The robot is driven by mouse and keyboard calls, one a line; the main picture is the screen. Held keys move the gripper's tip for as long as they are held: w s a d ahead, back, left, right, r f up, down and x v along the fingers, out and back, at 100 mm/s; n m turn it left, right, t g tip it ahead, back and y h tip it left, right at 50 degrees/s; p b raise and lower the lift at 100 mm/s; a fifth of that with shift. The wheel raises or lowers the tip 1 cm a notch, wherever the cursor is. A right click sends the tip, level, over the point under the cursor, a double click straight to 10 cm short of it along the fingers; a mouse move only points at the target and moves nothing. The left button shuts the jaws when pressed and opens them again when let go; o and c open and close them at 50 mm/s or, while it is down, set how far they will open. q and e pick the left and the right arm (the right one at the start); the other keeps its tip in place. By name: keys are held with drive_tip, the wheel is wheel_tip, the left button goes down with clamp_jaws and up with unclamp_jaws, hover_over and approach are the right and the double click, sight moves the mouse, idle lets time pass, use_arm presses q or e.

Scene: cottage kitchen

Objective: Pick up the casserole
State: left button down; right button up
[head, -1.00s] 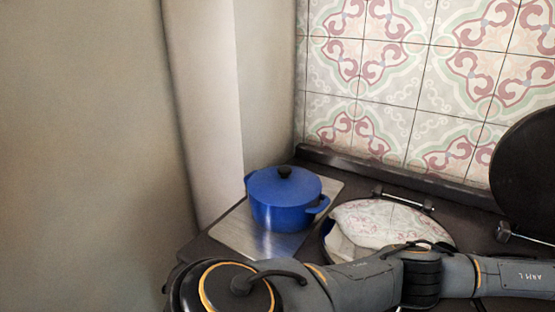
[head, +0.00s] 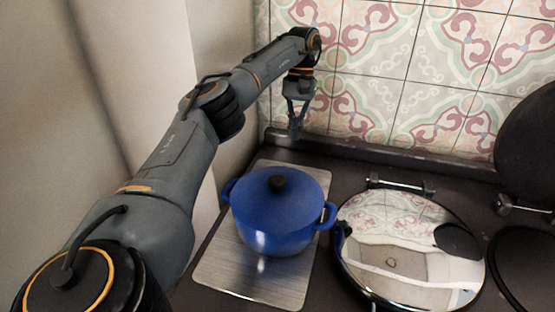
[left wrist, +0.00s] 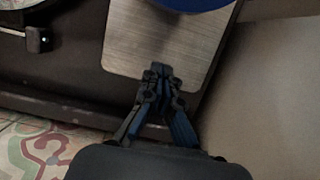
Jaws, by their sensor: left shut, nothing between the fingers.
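The casserole (head: 268,222) is a blue round pot with two side handles, a blue lid and a dark knob (head: 277,182). It stands upright on a brushed metal plate (head: 228,286) in the head view. My left gripper (head: 296,132) hangs fingers down above the back of the counter, behind the casserole and apart from it. Its fingers are shut and empty. In the left wrist view, the fingertips (left wrist: 158,72) show over the metal plate (left wrist: 135,40), and only an edge of the blue casserole (left wrist: 192,3) shows at the top. My right gripper is not in view.
A shiny round hob lid (head: 400,265) lies right of the casserole, close to its right handle. A dark raised lid (head: 530,145) stands at the far right. The tiled wall (head: 375,85) is close behind my gripper, and a plain wall rises at left.

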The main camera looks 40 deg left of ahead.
use_arm(q)
drive_tip(key=p+x, duration=0.1)
drive_tip(key=x, duration=0.8)
drive_tip(key=shift+s+d+f+p, duration=0.2)
drive_tip(key=shift+d+p, duration=0.05)
drive_tip(key=shift+p, duration=0.1)
drive_tip(key=shift+s+d+r+p, duration=0.1)
drive_tip(key=shift+s+d+p, duration=0.5)
drive_tip(key=shift+s, duration=0.45)
drive_tip(key=shift+s+d, duration=0.35)
drive_tip(key=shift+s, duration=0.15)
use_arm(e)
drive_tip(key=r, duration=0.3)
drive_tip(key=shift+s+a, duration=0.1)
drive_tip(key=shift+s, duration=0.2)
use_arm(q)
drive_tip(key=shift+s, duration=0.1)
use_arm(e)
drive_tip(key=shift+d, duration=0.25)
